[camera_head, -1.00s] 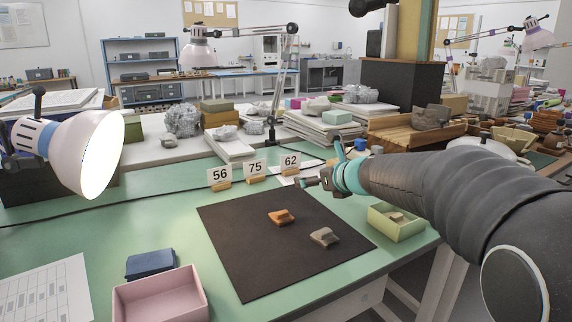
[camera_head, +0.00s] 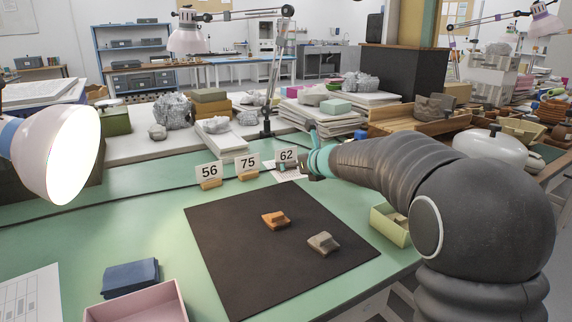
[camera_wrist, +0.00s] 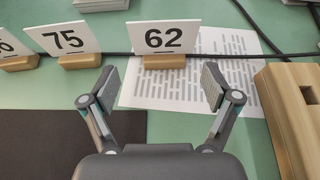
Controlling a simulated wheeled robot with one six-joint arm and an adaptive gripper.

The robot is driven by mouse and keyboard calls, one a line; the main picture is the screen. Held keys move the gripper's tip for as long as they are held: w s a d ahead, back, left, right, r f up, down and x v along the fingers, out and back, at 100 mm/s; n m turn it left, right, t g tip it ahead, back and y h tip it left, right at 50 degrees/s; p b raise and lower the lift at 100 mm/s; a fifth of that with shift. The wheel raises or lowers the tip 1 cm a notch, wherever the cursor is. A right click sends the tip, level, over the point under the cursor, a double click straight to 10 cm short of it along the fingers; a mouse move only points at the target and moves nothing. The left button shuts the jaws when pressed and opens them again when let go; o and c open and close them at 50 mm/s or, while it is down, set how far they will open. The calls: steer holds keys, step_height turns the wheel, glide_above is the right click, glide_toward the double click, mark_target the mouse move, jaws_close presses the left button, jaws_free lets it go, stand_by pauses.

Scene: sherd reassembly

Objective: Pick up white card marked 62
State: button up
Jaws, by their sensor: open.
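The white card marked 62 (camera_wrist: 162,38) stands upright in a small wooden holder (camera_wrist: 164,61) in the wrist view. It also shows in the head view (camera_head: 286,155), at the right end of a row of cards. My gripper (camera_wrist: 157,88) is open and empty, with its fingertips just short of the holder, one to each side in the picture. In the head view my gripper (camera_head: 295,168) is close in front of the card and partly covers its holder. The card marked 75 (camera_head: 247,163) and the card marked 56 (camera_head: 209,171) stand to its left.
A printed sheet (camera_wrist: 190,85) lies beneath and behind the card. A wooden block (camera_wrist: 291,110) stands right of my gripper, and a dark cable (camera_wrist: 225,54) runs behind. A black mat (camera_head: 240,262) holds an orange sherd (camera_head: 275,220) and a grey sherd (camera_head: 323,243).

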mark_target(286, 159)
steer(key=shift+d+x, duration=0.1)
steer(key=shift+x, duration=1.2)
steer(key=shift+d+x, duration=0.15)
steer(key=shift+x, duration=1.15)
steer(key=shift+f, duration=0.15)
steer(key=c, duration=0.6)
